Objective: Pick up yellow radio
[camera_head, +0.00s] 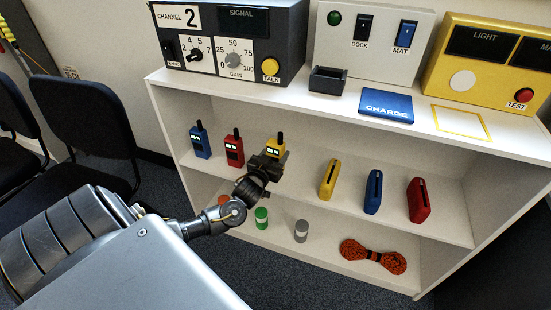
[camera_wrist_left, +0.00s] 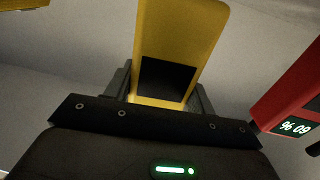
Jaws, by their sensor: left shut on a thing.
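The yellow radio (camera_head: 275,146) is at the middle shelf of the white shelf unit, right of the red radio (camera_head: 233,149) and the blue radio (camera_head: 199,140). My left gripper (camera_head: 266,166) is in front of it and hides its lower part. In the left wrist view the yellow radio (camera_wrist_left: 178,45) stands between the two fingers of my left gripper (camera_wrist_left: 165,90), which is shut on it. The red radio also shows at the right of that view (camera_wrist_left: 295,100). I cannot tell whether the yellow radio touches the shelf. My right gripper is not in view.
Yellow, blue and red slotted cases (camera_head: 373,192) stand on the same shelf to the right. Below are small cylinders (camera_head: 301,231) and an orange rope bundle (camera_head: 373,257). Control boxes and a blue CHARGE pad (camera_head: 386,106) sit on top. Dark chairs (camera_head: 85,125) stand at the left.

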